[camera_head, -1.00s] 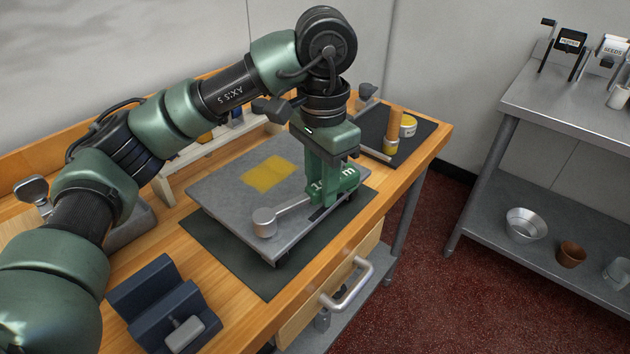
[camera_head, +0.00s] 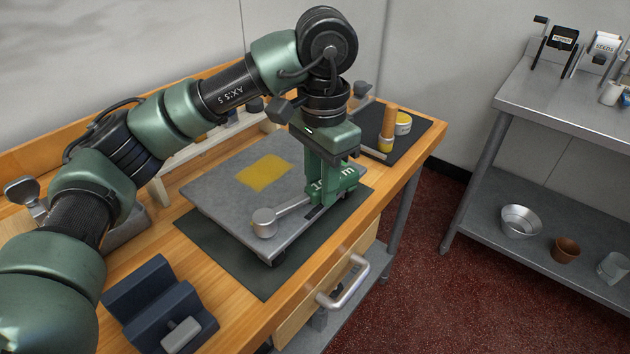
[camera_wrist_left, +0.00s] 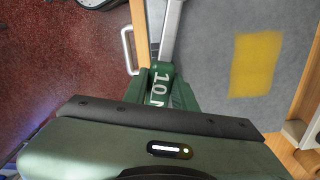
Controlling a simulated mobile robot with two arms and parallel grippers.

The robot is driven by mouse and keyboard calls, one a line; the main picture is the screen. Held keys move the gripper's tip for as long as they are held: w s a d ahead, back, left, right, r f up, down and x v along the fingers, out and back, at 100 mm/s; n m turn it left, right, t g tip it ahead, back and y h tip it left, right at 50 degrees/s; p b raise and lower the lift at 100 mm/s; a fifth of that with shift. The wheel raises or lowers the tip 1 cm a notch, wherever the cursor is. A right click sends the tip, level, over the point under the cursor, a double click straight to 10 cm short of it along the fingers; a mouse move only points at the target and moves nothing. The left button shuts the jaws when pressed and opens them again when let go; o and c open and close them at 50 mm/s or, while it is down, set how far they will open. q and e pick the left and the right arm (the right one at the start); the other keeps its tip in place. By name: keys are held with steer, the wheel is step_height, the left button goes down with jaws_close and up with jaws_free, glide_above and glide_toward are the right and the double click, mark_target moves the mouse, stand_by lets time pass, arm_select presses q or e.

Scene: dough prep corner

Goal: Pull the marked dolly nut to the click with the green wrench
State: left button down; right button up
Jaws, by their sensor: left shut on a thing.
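The green wrench (camera_head: 345,183) has a green handle with white "10 N m" lettering and a grey shaft ending in a round grey head (camera_head: 264,222). The head sits over the near left corner of the grey dolly (camera_head: 222,180), which has a yellow patch (camera_head: 265,173) on top. My left gripper (camera_head: 319,196) points down and is shut on the green handle, above the dolly's right side. The left wrist view also shows the handle (camera_wrist_left: 160,86) between the fingers. The nut is hidden under the wrench head. My right gripper is out of view.
The dolly stands on a dark mat (camera_head: 262,283) on the wooden bench. A dark blue block-shaped holder (camera_head: 150,290) is at the front left. A yellow-based wooden-handled tool (camera_head: 387,130) and a tin (camera_head: 403,123) stand at the back right. A drawer handle (camera_head: 345,285) sticks out in front.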

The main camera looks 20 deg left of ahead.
arm_select(q)
steer(key=shift+f, duration=0.65)
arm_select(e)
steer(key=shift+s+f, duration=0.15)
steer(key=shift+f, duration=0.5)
arm_select(q)
steer(key=shift+r, duration=0.1)
steer(key=shift+d+r+p, duration=0.1)
steer(key=shift+r+p, duration=0.2)
steer(key=shift+r, duration=0.25)
steer(key=shift+d+r, duration=0.15)
steer(key=shift+r, duration=0.1)
steer(key=c, duration=1.7)
jaws_free()
jaws_close()
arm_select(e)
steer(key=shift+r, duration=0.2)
